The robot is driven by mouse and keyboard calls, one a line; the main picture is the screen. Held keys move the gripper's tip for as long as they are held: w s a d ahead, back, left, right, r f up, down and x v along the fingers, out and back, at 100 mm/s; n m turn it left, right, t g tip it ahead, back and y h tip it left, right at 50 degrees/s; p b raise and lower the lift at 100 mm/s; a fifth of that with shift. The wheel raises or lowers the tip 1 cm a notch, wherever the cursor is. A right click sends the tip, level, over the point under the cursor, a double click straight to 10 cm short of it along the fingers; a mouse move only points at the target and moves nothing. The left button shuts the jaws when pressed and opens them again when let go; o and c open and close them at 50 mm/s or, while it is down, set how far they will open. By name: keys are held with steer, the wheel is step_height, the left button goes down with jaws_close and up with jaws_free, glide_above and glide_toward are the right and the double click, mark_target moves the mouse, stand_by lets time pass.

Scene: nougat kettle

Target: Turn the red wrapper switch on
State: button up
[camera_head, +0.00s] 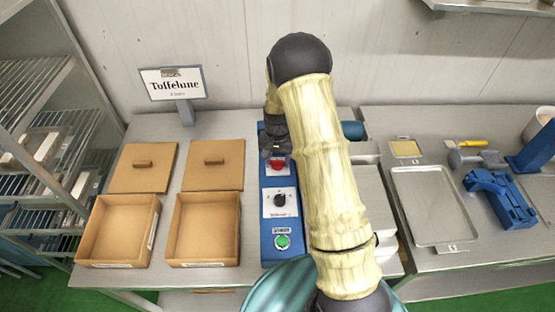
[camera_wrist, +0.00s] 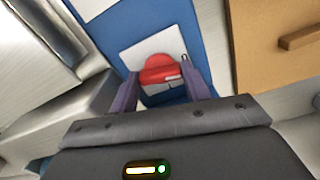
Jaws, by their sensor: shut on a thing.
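The red wrapper switch (camera_head: 276,163) sits on a white plate on the blue control panel (camera_head: 268,222), towards its far end. In the wrist view the red switch (camera_wrist: 158,70) lies between the two finger ends of my gripper (camera_wrist: 160,88). My gripper (camera_head: 275,150) reaches down over the switch from above, with its jaws shut on it. Part of the switch and its plate is hidden by the gripper, and its exact turn angle is hard to tell.
A black knob (camera_head: 280,200) and a green button (camera_head: 283,242) sit nearer on the same panel. Two open brown boxes (camera_head: 204,228) and their lids stand to the left. A sign (camera_head: 174,83) stands behind. A metal tray (camera_head: 432,205) and blue tool (camera_head: 500,198) lie right.

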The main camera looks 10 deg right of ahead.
steer(key=m, duration=0.4)
steer(key=shift+m, duration=0.3)
steer(key=m, duration=0.3)
steer(key=shift+m, duration=0.3)
steer(key=m, duration=0.3)
steer(key=shift+r+m+p, duration=0.1)
steer(key=shift+m+p, duration=0.2)
steer(key=shift+p, duration=0.05)
steer(key=shift+m+p, duration=0.55)
steer(key=shift+m, duration=1.35)
steer(key=o, duration=1)
steer(key=shift+d, duration=0.1)
